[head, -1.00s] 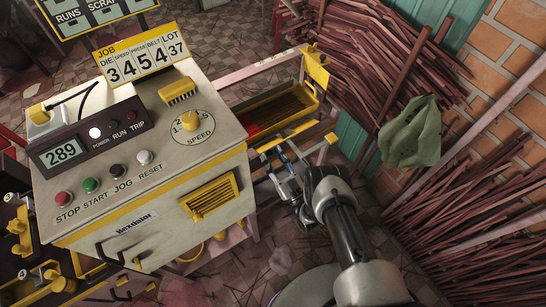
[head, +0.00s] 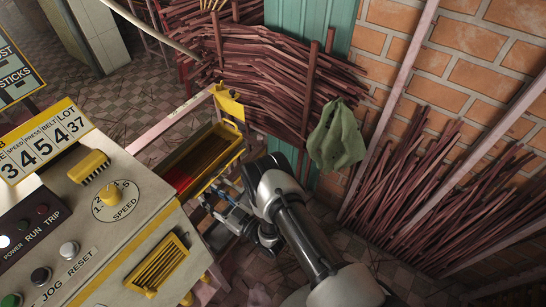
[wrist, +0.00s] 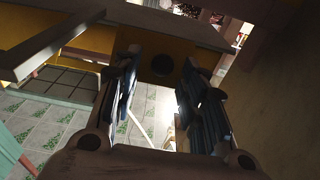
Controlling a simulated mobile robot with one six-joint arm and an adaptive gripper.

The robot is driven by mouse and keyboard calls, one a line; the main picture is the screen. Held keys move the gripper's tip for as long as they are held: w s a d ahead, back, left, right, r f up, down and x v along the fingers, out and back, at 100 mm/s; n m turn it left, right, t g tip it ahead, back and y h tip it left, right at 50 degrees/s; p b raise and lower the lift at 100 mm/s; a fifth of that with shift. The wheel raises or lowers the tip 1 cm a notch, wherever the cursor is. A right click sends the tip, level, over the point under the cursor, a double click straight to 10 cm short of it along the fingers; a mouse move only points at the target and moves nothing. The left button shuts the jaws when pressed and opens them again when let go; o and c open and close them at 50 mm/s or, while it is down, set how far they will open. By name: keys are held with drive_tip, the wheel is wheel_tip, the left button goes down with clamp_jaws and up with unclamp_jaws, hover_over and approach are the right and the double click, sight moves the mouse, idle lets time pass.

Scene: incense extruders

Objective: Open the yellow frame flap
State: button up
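A long yellow frame (head: 236,152) with a red and dark inside lies behind the control cabinet in the head view. An upright yellow plate (head: 229,104) stands at its far end. I cannot tell for sure which part is the flap. My gripper (head: 228,205) is low at the frame's near right side, partly hidden by my arm. In the wrist view my gripper (wrist: 158,75) is open, its two dark fingers apart with nothing held between them. Contact cannot be seen.
The cabinet (head: 130,215) with buttons and a speed dial fills the lower left. Tiled floor lies between.

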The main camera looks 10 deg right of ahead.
drive_tip(key=shift+w+a+r+g+h, duration=0.1)
drive_tip(key=shift+a+r+g+h, duration=0.05)
drive_tip(key=shift+r+g+h, duration=0.3)
drive_tip(key=shift+w+a+r+g+h, duration=0.1)
drive_tip(key=shift+r+g+h, duration=0.25)
drive_tip(key=shift+r+h, duration=0.1)
drive_tip(key=shift+w+a+r+g+h, duration=0.3)
drive_tip(key=shift+r+g+h, duration=0.15)
drive_tip(key=shift+g+h, duration=0.1)
drive_tip(key=shift+w+a+r+g+h, duration=0.15)
drive_tip(key=shift+a+r+g+h, duration=0.1)
drive_tip(key=shift+r+g+h, duration=0.25)
drive_tip(key=p+v, duration=0.5)
drive_tip(key=v, duration=1.2)
drive_tip(key=w+d+r+m+h+b, duration=0.1)
drive_tip(key=w+d+r+h, duration=0.5)
drive_tip(key=w+d+r, duration=0.2)
wheel_tip(320, 180, up, 2)
drive_tip(key=shift+w+d+r+h, duration=0.25)
drive_tip(key=shift+d+h, duration=0.1)
drive_tip(key=shift+d, duration=0.75)
drive_tip(key=shift+g, duration=0.25)
